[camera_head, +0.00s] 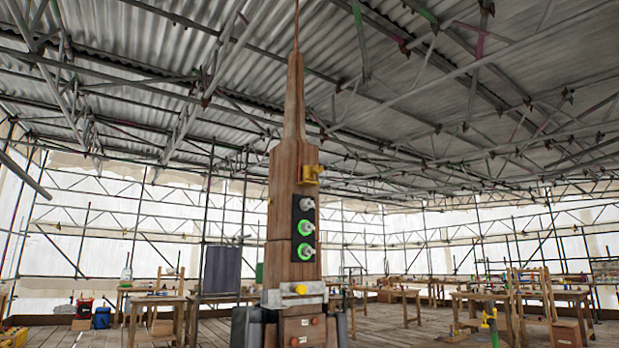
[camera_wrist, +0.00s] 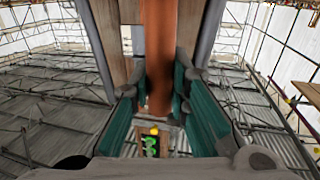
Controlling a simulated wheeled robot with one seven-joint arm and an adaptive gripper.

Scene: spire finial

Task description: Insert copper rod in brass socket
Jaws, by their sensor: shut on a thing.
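In the wrist view, a thick copper rod (camera_wrist: 158,50) runs down from the top edge between the teal fingers of my gripper (camera_wrist: 159,103). My gripper is shut on the rod; the rod's lower end shows between the fingers and its upper end is out of frame. In the head view, a brass socket (camera_head: 311,174) sticks out from the upper right side of the wooden spire (camera_head: 282,205). Its opening is too small to make out. My gripper and the held rod cannot be made out in the head view.
Below the socket, a dark panel (camera_head: 305,215) carries several grey knobs, two with green rings. A yellow knob (camera_head: 300,290) sits lower on the spire. Wooden workbenches (camera_head: 480,298) stand behind at both sides. Scaffolding and roof trusses surround the place.

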